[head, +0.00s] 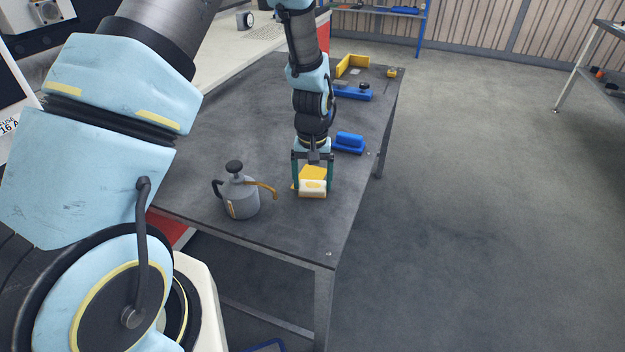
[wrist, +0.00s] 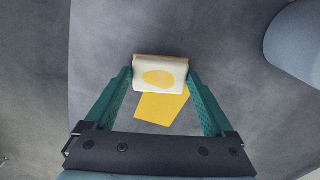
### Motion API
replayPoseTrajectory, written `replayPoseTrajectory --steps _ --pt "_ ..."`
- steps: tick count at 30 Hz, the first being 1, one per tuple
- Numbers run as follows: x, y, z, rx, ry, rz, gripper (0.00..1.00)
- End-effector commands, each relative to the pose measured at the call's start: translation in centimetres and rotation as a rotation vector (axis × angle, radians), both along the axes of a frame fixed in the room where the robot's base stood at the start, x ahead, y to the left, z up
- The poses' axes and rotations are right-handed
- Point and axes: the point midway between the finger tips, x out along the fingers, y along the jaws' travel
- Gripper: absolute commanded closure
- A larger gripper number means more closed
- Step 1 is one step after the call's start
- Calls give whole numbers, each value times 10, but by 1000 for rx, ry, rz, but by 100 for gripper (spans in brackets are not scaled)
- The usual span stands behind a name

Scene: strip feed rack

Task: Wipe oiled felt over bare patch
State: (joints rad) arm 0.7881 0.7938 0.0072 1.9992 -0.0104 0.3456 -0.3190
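A white block (head: 312,193) with a yellow oval patch on its face is at the near part of the dark table. I take it for the oiled felt; it also shows in the wrist view (wrist: 160,75). My gripper (head: 313,187) points down, its green fingertips against the block's left and right sides. A flat yellow piece (wrist: 162,108) is just beside and partly behind the block; it also shows in the head view (head: 311,173). I cannot tell whether the block touches the table. I cannot make out a bare patch for certain.
A grey oil can (head: 241,197) with an orange spout stands close left of my gripper. A blue block (head: 349,142) lies behind it to the right. A blue fixture (head: 352,92) and a yellow angle piece (head: 353,64) are at the far end. The table's right edge is near.

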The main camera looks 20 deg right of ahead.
Motion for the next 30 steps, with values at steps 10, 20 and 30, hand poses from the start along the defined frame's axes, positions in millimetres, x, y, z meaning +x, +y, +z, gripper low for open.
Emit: replayPoseTrajectory --steps 10,20,30 --pt "0 0 0 0 1 0 2" --pt "0 0 6 0 1 0 2" --pt "0 0 7 0 1 0 2"
